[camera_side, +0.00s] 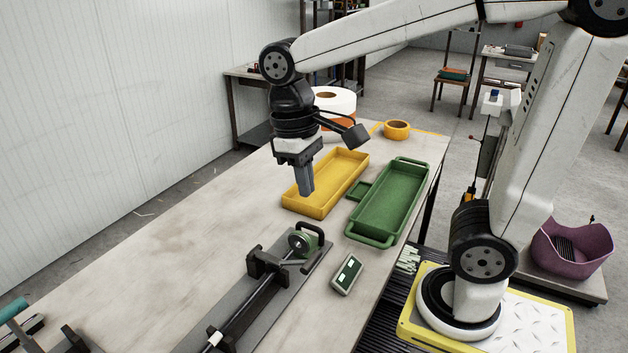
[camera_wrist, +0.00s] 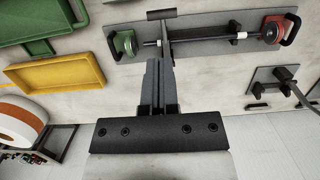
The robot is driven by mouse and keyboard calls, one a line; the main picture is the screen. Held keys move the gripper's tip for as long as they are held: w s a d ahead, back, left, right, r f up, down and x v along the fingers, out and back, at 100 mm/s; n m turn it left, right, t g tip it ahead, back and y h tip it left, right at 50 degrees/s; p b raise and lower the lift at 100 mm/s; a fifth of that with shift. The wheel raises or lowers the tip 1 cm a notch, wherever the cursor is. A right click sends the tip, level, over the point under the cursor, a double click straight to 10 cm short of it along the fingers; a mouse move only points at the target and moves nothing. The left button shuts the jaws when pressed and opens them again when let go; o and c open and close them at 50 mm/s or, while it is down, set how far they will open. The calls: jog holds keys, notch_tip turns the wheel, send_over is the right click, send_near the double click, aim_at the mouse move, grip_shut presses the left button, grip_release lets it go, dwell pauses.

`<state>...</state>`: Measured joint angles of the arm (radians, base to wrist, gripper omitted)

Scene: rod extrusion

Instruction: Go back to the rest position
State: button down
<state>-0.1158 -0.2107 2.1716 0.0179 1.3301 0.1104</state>
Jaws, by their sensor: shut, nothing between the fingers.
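My gripper (camera_side: 306,192) points down above the table, in front of the yellow tray's left part in the side view. Its two fingers are together with nothing between them. In the wrist view my gripper (camera_wrist: 161,66) shows with the fingers side by side, and the rod fixture (camera_wrist: 205,38) lies beyond the tips. In the side view the rod fixture (camera_side: 255,293) stands on the table below and nearer the camera, with a dark rod along it and a green round part (camera_side: 301,242) at its far end.
A yellow tray (camera_side: 352,165) and a green tray (camera_side: 388,206) lie on the table (camera_side: 170,232). A small device (camera_side: 346,274) lies beside the fixture. A white and orange roll (camera_side: 335,101) and a yellow tape roll (camera_side: 397,129) stand farther back. The table's left side is mostly clear.

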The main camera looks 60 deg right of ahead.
jog(key=shift+f, duration=0.15)
jog(key=f, duration=0.3)
jog(key=w+f, duration=0.1)
jog(key=f, duration=0.6)
jog(key=shift+w, duration=0.3)
jog(key=shift+s+f, duration=0.3)
jog(key=shift+f, duration=0.2)
jog(key=shift+s+f, duration=0.3)
jog(key=shift+f, duration=0.2)
jog(key=shift+r, duration=0.1)
